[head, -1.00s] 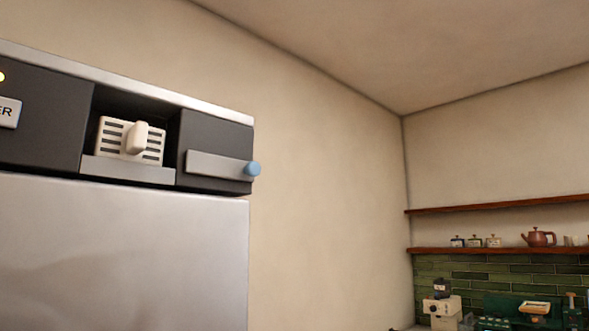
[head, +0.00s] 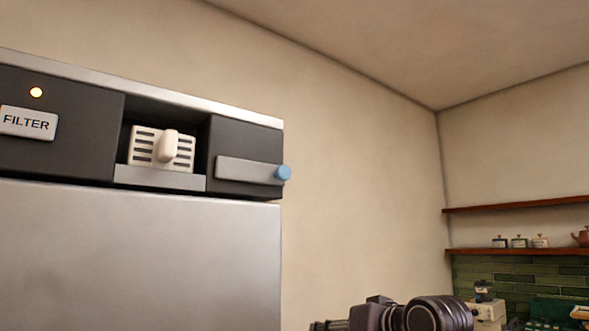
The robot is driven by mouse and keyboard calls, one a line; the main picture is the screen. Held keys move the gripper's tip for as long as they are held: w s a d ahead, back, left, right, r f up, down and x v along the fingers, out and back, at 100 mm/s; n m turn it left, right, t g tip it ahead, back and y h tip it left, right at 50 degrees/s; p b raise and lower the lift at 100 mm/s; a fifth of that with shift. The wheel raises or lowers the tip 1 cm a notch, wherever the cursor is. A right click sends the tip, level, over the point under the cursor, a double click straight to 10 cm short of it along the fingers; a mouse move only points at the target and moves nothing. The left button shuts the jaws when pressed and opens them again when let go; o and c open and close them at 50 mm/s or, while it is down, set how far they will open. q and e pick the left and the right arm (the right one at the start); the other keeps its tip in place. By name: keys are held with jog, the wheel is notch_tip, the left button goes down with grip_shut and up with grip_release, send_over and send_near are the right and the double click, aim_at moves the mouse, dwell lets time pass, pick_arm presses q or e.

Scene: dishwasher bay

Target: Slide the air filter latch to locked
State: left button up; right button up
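The air filter (head: 146,153), a white slotted cartridge with an upright grip, sits in a recess of the dark panel at the top of the steel appliance. The latch is a grey horizontal bar with a blue knob (head: 284,173) at the panel's right end, right of the recess and clear of the filter's front. One dark gripper (head: 318,327) shows at the bottom edge, below and right of the latch and apart from it. It seems to be my right one; its fingers are mostly cut off by the frame. My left gripper is not in view.
Wall shelves (head: 520,252) with small jars and a teapot are at the far right. The space before the plain wall right of the appliance is clear.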

jog(key=s+a+r+n+t+y, duration=0.1)
jog(key=s+r, duration=0.4)
jog(key=r, duration=0.3)
jog(key=s+a+r+n+y, duration=0.1)
jog(key=s+r, duration=0.5)
jog(key=r, duration=0.2)
jog(key=n+y, duration=0.2)
jog(key=n, duration=0.2)
send_near(286, 172)
jog(key=shift+t, duration=0.4)
jog(key=p+x, duration=0.3)
jog(key=x, duration=0.4)
jog(key=shift+s+a+f, duration=0.1)
jog(key=shift+s+f, duration=0.05)
jog(key=shift+f, duration=0.05)
jog(key=shift+w+a+f+p, duration=0.1)
jog(key=shift+w+a+p, duration=0.25)
jog(key=shift+w+p, duration=0.15)
grip_shut()
